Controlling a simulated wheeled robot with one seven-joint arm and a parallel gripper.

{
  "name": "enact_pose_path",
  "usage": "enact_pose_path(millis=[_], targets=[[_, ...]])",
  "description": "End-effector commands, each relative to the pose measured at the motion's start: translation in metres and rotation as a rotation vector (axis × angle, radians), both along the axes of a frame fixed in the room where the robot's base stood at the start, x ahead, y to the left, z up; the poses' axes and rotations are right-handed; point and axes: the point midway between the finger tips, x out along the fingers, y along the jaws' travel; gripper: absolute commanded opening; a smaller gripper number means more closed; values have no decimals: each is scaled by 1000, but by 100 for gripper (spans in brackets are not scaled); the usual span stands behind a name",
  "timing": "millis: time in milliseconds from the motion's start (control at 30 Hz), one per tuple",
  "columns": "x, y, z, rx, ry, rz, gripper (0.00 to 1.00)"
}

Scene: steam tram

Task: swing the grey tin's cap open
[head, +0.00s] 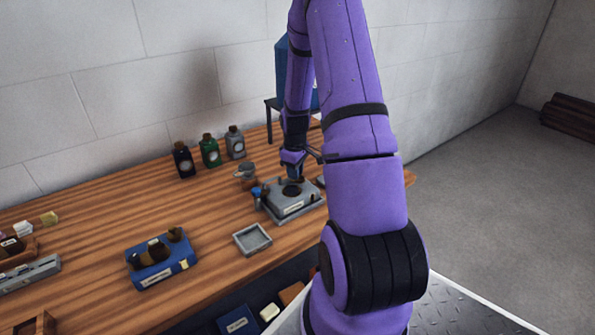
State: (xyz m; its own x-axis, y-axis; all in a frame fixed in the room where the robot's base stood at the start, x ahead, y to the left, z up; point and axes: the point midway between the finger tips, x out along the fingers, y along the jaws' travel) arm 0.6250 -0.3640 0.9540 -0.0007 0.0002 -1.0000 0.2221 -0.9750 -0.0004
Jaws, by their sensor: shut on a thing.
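My gripper (292,177) points down just above this spot, small and partly dark. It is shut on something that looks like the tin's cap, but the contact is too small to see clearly. My purple arm hides the bench to the right of the tin.
Black (183,160), green (210,151) and grey (235,143) bottles stand by the wall. A small grey tray (252,239) lies in front of the tin. A blue box (160,263) is further left. A small dark-grey object (245,172) stands close behind the tin.

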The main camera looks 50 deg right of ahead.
Motion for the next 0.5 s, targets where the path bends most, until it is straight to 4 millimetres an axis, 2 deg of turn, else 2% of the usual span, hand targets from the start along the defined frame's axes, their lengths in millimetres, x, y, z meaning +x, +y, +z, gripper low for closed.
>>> enact_pose_path(millis=[500], targets=[[14, 8, 0, -2, -2, -492, 0]])
